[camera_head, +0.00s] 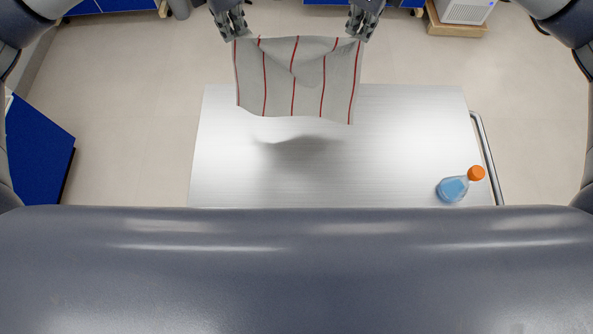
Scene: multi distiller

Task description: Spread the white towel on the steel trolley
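The white towel (308,80) with red stripes hangs in the air between my two grippers, over the far part of the steel trolley (380,165). Its upper edge sags a little in the middle, and its shadow falls on the trolley top. My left gripper (236,36) is shut on the towel's upper left corner. My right gripper (357,37) is shut on its upper right corner. The towel's lower edge appears clear of the trolley surface. The trolley's near edge is hidden behind my own body.
A flask (453,189) with blue liquid and an orange cap stands on the trolley's near right corner. A rail handle (485,150) runs along the right side. A blue cabinet (36,150) is at the left. The rest of the trolley top is clear.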

